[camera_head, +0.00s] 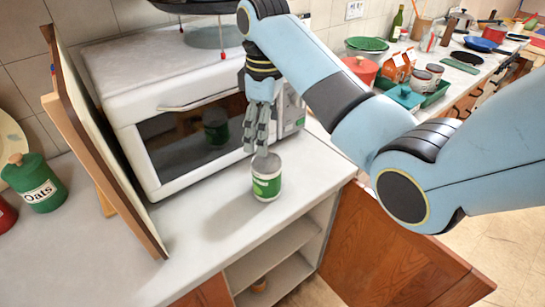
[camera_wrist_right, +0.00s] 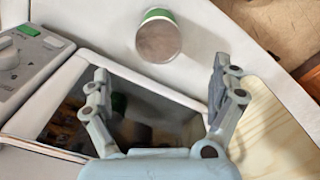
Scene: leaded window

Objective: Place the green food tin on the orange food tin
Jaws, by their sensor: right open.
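The green food tin (camera_head: 267,184), with a green and white label and grey lid, stands upright on the counter in front of the microwave. My right gripper (camera_head: 257,146) points down just above and behind it, fingers apart and empty. In the right wrist view the tin (camera_wrist_right: 158,38) shows beyond the open fingertips (camera_wrist_right: 160,72), not between them. I cannot clearly identify the orange food tin; a small orange-yellow object (camera_head: 259,285) is partly visible low in the open cabinet. My left gripper is out of view.
The white microwave (camera_head: 180,55) stands right behind the tin. A leaning board (camera_head: 105,150) and a green oats jar (camera_head: 36,184) are at left. A cabinet door (camera_head: 390,255) hangs open below. Orange cartons (camera_head: 392,69) and several tins stand on the far counter.

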